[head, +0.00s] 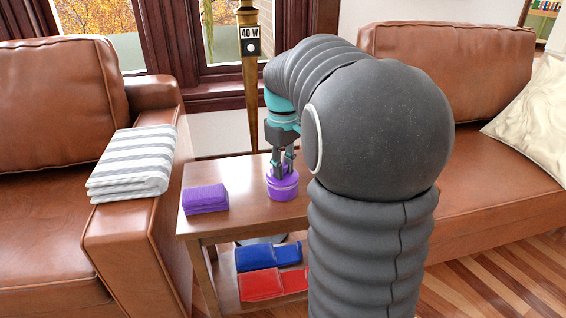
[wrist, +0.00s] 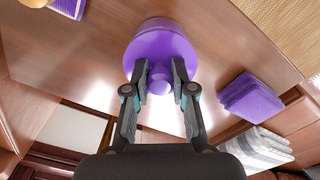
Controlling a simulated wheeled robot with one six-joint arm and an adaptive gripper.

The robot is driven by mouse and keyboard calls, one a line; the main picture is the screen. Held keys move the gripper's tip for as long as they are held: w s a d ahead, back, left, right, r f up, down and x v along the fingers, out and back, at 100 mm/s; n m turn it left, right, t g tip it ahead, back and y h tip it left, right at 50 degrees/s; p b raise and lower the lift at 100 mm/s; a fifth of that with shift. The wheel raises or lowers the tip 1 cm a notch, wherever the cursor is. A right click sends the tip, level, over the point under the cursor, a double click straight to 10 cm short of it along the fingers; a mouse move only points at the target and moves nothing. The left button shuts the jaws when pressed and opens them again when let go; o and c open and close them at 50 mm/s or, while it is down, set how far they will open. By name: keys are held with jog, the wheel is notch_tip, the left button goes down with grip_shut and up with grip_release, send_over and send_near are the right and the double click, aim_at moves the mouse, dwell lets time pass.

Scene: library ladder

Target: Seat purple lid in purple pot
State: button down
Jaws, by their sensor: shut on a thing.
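The purple pot (head: 283,192) stands upright on the wooden side table, with the purple lid (head: 284,180) at its top. My gripper (head: 284,168) points down from above and is shut on the lid's knob. In the wrist view the lid (wrist: 160,47) fills the upper middle, with its round knob between the fingertips of my gripper (wrist: 158,75). The lid hides most of the pot there. I cannot tell whether the lid is fully down in the pot's mouth or slightly above it.
A folded purple cloth (head: 205,198) lies left of the pot on the side table (head: 240,212). Blue (head: 268,255) and red (head: 262,284) items lie on the lower shelf. A leather sofa arm with a striped towel (head: 133,163) is left. A brass pole (head: 249,95) rises behind.

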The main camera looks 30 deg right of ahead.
jog(key=shift+f, duration=0.4)
jog(key=c, duration=0.9)
grip_release()
notch_tip(320, 180, up, 12)
jog(key=shift+r, duration=0.1)
